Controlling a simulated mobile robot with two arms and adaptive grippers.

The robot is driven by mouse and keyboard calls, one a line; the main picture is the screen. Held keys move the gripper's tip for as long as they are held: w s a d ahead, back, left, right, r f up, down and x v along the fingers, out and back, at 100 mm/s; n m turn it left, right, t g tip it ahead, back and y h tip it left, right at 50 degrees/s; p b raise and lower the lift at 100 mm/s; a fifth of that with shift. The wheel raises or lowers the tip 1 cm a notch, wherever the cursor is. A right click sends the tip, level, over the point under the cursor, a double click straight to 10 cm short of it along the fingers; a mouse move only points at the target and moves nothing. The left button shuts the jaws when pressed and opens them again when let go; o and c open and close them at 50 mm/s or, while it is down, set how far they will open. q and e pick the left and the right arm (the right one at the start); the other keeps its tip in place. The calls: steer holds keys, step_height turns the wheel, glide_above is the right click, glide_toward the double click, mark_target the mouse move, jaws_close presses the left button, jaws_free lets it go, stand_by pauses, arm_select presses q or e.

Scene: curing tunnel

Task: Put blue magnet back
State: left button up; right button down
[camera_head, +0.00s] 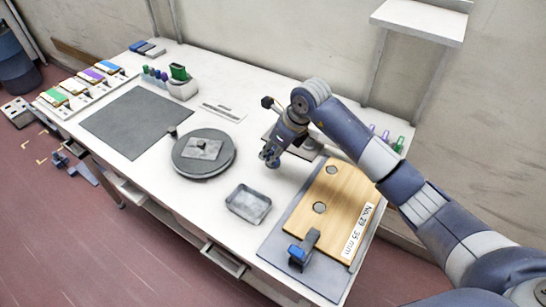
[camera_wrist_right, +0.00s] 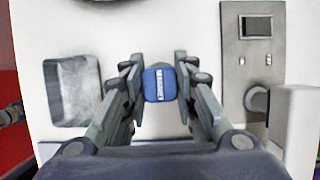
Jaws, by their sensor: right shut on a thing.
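My right gripper (camera_head: 269,156) hangs over the white table, between the round grey plate and the wooden board. In the right wrist view its fingers (camera_wrist_right: 159,86) are shut on a small blue block with a white label, which I take to be the blue magnet (camera_wrist_right: 159,76). The block shows between the two fingertips, above the white tabletop. In the head view the fingers and wrist hide it. My left gripper is in neither view.
A round grey plate (camera_head: 187,163), a grey metal tray (camera_head: 240,208) and a wooden board (camera_head: 345,200) with a blue-topped clamp (camera_head: 303,246) surround the gripper. A grey panel device (camera_wrist_right: 256,60) is beside it. A dark mat (camera_head: 115,125) lies left; coloured cards line the far-left edge.

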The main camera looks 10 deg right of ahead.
step_height(320, 180, down, 2)
steer(key=shift+s+f+p, duration=0.1)
steer(key=shift+p, duration=0.45)
steer(key=shift+f, duration=0.4)
steer(key=shift+f, duration=0.15)
steer(key=shift+f, duration=0.15)
steer(key=c, duration=1.3)
jaws_free()
